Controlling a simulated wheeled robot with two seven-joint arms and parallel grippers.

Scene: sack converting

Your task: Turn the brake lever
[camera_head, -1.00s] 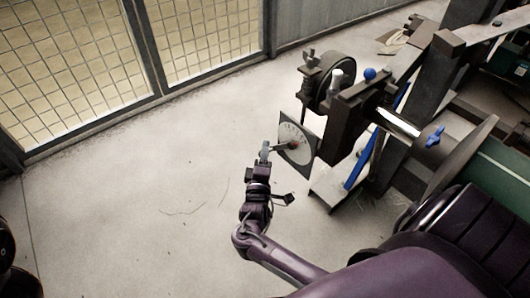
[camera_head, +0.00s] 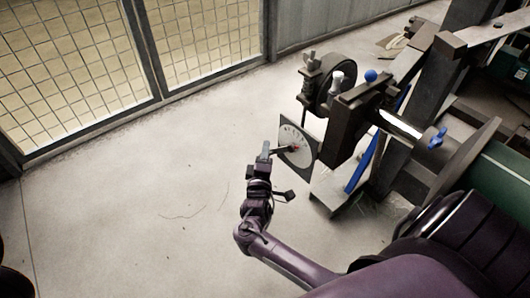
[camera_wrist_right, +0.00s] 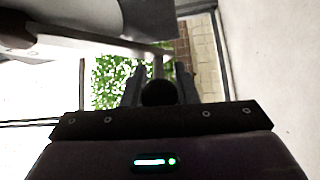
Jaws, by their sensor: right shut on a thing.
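My right gripper (camera_head: 265,152) is shut on the lever's outer end, just left of the dial. In the right wrist view, a dark round knob (camera_wrist_right: 160,93) sits between the two fingers, with a pale bar running behind it. The fingers partly hide the lever's end. My left gripper is not in view.
The dial hangs on a dark machine frame (camera_head: 347,130) with a wheel (camera_head: 329,84) behind it and blue knobs (camera_head: 370,76). A large green roll (camera_head: 508,180) lies at the right. A mesh fence (camera_head: 75,70) stands at the back left. The floor (camera_head: 120,190) left of my right arm is clear.

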